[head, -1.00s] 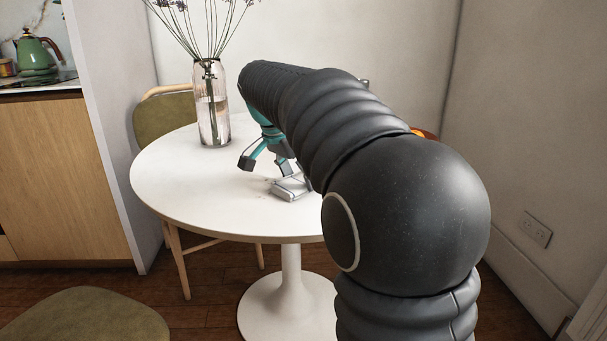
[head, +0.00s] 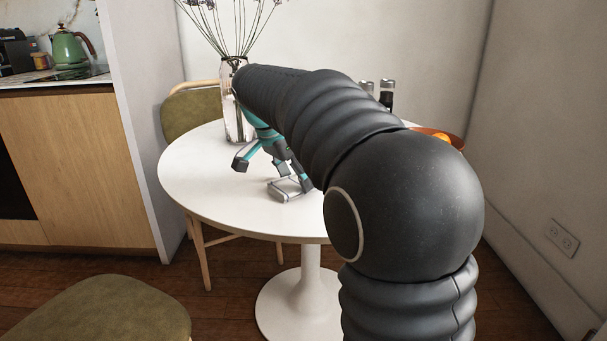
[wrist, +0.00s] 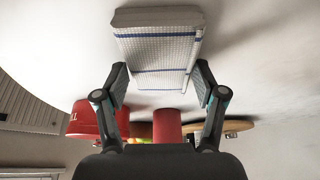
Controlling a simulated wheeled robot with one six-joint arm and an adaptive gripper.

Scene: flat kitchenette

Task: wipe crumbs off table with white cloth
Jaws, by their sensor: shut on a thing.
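The white cloth (head: 284,191) is a small folded pad at the middle of the round white table (head: 195,185). In the wrist view the cloth (wrist: 158,50) shows a fine grid and blue stripes. My gripper (head: 271,170) is low over the table with the cloth between its fingers. In the wrist view my gripper (wrist: 162,82) has one finger on each side of the cloth's near part. I cannot make out crumbs clearly. My arm hides the table's right part.
A glass vase with dried flowers (head: 229,117) stands at the table's back. Dark bottles (head: 386,94) and an orange bowl with fruit (head: 447,137) stand behind my arm. A green chair (head: 193,112) is behind the table, and another seat (head: 105,312) is in front. The table's left side is clear.

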